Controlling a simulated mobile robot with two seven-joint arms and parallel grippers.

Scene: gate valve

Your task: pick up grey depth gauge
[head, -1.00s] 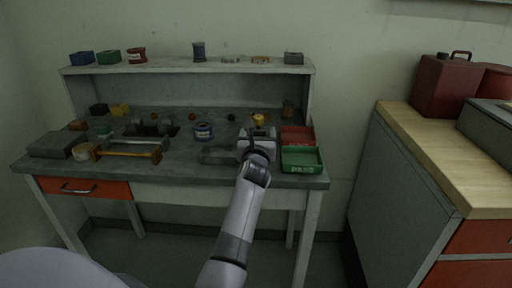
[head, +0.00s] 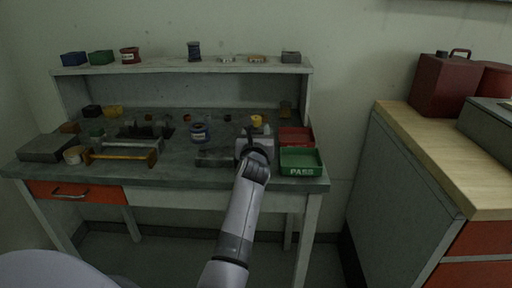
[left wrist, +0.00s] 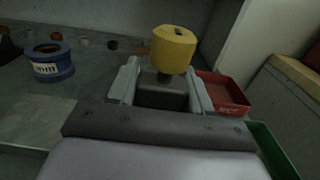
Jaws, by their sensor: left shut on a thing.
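The grey depth gauge (left wrist: 163,96) shows in the left wrist view as a dark grey block with a short dark neck and a yellow cylindrical head on top. My left gripper (left wrist: 163,82) is shut on the grey block, one finger on each side, with the yellow head standing above the fingers. In the head view my left gripper (head: 256,135) is over the right part of the workbench, and the gauge's yellow head (head: 256,121) shows just beyond it. The gripper hides most of the block there. I cannot tell whether its underside touches the bench. My right gripper is not in view.
A green PASS tray (head: 302,172) and a red tray (head: 296,131) lie right of the gripper. A blue labelled ring (head: 200,134) and a flat grey plate (head: 214,159) lie to its left. A raised shelf (head: 180,68) runs along the back.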

